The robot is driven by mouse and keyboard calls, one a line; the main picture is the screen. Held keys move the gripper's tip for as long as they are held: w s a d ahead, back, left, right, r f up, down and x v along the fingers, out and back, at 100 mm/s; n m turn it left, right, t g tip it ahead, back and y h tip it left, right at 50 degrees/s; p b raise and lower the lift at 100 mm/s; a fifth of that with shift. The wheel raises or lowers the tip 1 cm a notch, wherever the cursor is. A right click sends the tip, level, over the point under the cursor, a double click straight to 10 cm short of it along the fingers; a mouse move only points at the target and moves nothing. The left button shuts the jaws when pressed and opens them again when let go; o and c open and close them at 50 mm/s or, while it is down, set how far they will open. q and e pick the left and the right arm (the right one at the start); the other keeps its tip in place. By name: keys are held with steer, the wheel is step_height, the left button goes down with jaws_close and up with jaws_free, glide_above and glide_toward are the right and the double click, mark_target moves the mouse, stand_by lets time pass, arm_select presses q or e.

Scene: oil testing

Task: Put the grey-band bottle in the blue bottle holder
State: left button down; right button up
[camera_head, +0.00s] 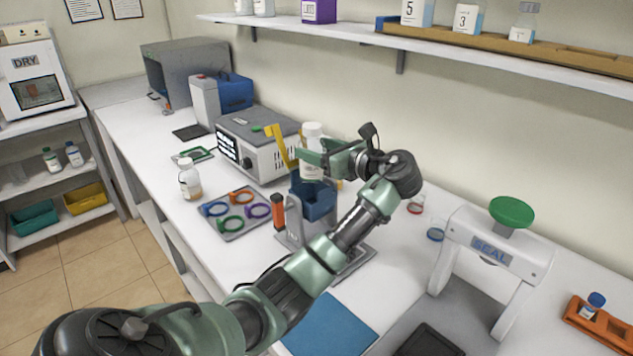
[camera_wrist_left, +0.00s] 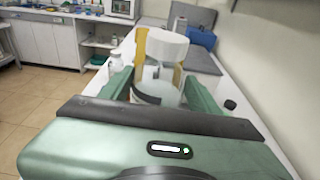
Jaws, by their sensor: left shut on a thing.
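A white-capped bottle (camera_head: 312,136) is upright between the fingers of my left gripper (camera_head: 314,157), which is shut on it. In the left wrist view the bottle (camera_wrist_left: 165,50) stands between the fingers (camera_wrist_left: 158,88), with a greyish band low on its body. The blue bottle holder (camera_head: 319,203) is on the counter directly below the gripper, and the bottle looks to be above it. The bottle's lower end and the holder's opening are partly hidden, so I cannot tell whether they touch. My right gripper is out of view.
A grey instrument (camera_head: 258,146) stands behind left of the holder. A tray (camera_head: 249,231) of coloured rings and another white-capped bottle (camera_head: 190,179) are to its left. A white SEAL press (camera_head: 490,262) is at right. A blue mat (camera_head: 330,325) lies in front.

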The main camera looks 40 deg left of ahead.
mark_target(320, 181)
arm_select(q)
step_height(320, 181, down, 9)
steer(key=shift+p, duration=0.45)
steer(key=shift+f, duration=0.15)
steer(key=shift+c, duration=1.8)
jaws_free()
steer(key=shift+f, duration=0.1)
steer(key=shift+d, duration=0.45)
steer(key=s+d+r+b, duration=0.1)
steer(key=d+r+b, duration=0.1)
steer(key=d, duration=0.9)
